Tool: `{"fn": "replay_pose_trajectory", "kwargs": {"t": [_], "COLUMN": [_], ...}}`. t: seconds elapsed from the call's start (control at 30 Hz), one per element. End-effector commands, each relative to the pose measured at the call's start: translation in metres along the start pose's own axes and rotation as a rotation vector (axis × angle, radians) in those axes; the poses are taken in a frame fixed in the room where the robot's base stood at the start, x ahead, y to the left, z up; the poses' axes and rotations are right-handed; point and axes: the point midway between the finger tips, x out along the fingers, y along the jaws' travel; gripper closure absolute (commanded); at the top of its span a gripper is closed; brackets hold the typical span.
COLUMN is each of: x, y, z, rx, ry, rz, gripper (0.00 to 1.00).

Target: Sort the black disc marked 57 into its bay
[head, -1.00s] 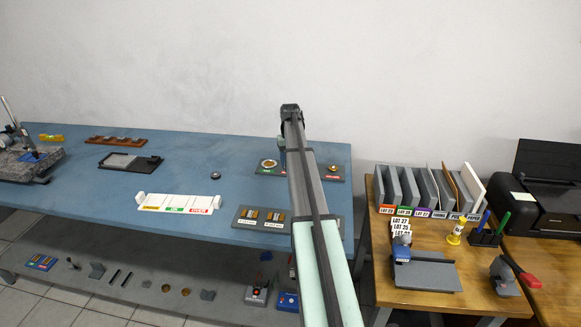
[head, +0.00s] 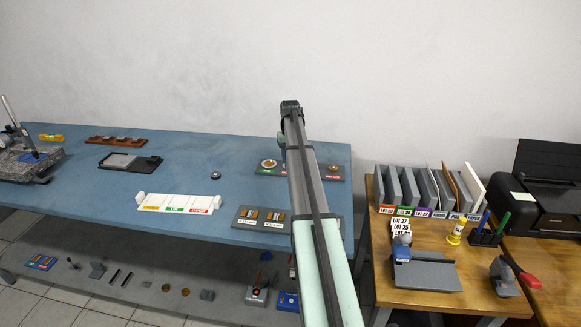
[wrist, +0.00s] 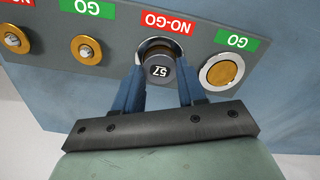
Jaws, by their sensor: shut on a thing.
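In the wrist view, the black disc (wrist: 158,72) marked 57 is between the two blue fingers of my gripper (wrist: 161,67), which is shut on it. The disc is in front of a pale round fitting by a red NO-GO label (wrist: 167,22) on a grey plate (wrist: 105,75). I cannot tell whether it touches the fitting. In the head view my arm hides the disc and most of the gripper. A white tray (head: 180,203) with yellow, green and red labels lies on the blue bench.
A small metallic round piece (head: 215,175) lies on the bench. A dark plate with brass pieces (head: 258,218) lies near the front edge. The bench's middle is mostly clear.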

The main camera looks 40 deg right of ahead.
Motion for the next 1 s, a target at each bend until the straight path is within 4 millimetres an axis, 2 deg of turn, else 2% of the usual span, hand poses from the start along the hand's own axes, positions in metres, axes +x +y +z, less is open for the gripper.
{"fn": "replay_pose_trajectory", "kwargs": {"t": [0.7,1.0], "x": [-0.034,-0.036], "y": [0.000,0.000], "z": [0.000,0.000], "rx": [0.000,0.000], "ry": [0.000,0.000], "rz": [0.000,0.000], "gripper": [0.87,0.87]}}
